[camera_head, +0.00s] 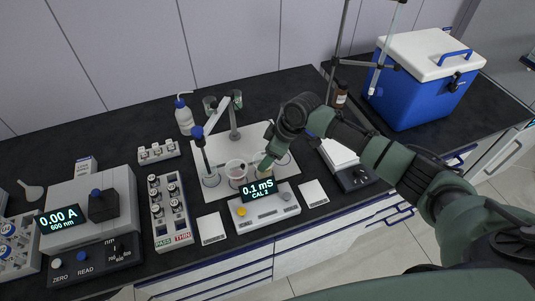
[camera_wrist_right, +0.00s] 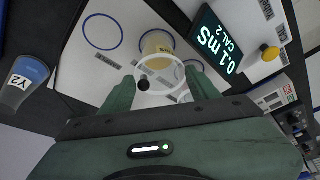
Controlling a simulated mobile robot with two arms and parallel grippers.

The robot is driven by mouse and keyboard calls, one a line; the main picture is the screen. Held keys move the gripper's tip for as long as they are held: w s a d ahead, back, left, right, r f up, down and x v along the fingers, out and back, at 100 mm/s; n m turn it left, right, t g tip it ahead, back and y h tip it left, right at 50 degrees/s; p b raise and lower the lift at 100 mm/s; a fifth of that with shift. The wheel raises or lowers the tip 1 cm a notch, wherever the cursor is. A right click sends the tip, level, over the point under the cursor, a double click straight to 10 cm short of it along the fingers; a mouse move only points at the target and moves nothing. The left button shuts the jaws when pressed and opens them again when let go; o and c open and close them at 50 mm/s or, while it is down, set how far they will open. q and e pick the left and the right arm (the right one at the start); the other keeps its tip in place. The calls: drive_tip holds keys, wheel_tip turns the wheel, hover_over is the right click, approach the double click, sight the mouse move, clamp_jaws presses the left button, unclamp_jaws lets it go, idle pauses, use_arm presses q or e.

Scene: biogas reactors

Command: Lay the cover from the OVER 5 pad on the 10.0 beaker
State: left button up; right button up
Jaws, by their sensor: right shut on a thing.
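My right gripper (camera_head: 267,161) is shut on a clear round cover (camera_wrist_right: 160,92) with a small dark knob, seen between the fingers in the wrist view. The cover is low over the white mat (camera_head: 257,136), beside or partly over a beaker with yellowish contents (camera_wrist_right: 157,44). I cannot tell whether they touch. That beaker is mostly hidden by the gripper in the head view. A clear beaker (camera_head: 236,170) stands left of the gripper, and another beaker (camera_head: 211,179) stands further left under a probe (camera_head: 199,137). The beaker and pad labels are not readable. My left gripper is not in view.
The meter (camera_head: 264,208) reading 0.1 mS stands in front of the mat, between two white pads (camera_head: 212,228) (camera_head: 313,193). A probe stand (camera_head: 233,128), wash bottle (camera_head: 184,116) and glassware stand behind. A blue cooler (camera_head: 420,85) is at the right. An empty blue ring (camera_wrist_right: 103,32) marks the mat.

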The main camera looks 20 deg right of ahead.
drive_tip(key=o, duration=1.7)
drive_tip(key=shift+o, duration=0.2)
drive_tip(key=shift+r, duration=0.1)
wheel_tip(320, 180, up, 5)
drive_tip(key=p, duration=0.4)
drive_tip(key=shift+f+p, duration=0.2)
drive_tip(key=shift+p, duration=0.15)
drive_tip(key=shift+r+p, duration=0.45)
drive_tip(key=shift+r, duration=0.65)
